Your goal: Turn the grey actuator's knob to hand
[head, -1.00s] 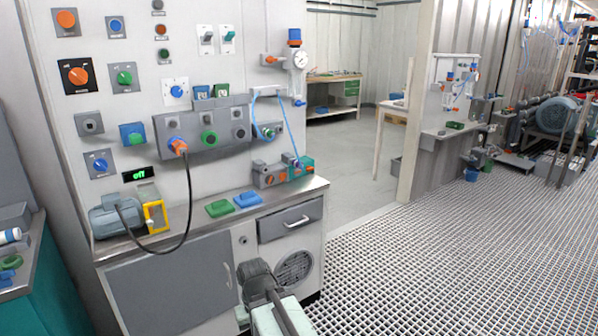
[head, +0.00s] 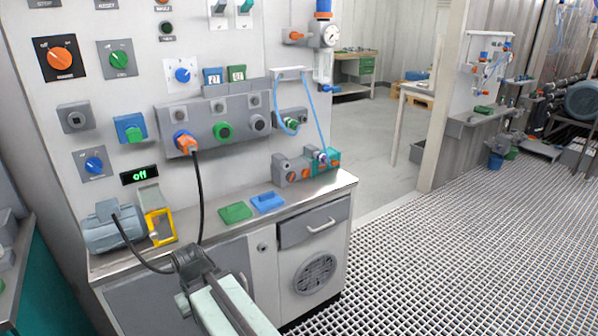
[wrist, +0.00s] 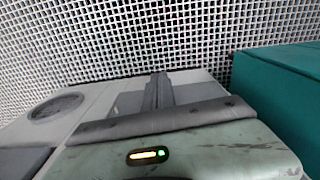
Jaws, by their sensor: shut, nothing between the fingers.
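The grey actuator (head: 288,173) sits at the right end of the bench top in the head view, beside a teal actuator (head: 327,160). An orange knob (head: 306,174) shows on its front; its exact pointing is too small to read. My gripper (wrist: 158,90) shows in the wrist view as narrow grey fingers close together, shut and empty, over the cabinet and floor grating. In the head view, my arm is low in front of the bench, left of and apart from the actuator; I cannot make out the fingertips there.
A green block (head: 235,212) and a blue block (head: 268,202) lie on the bench top left of the actuator. A motor (head: 115,226) and yellow frame (head: 160,226) stand farther left. A black cable (head: 199,200) hangs from the panel. Grating floor to the right is clear.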

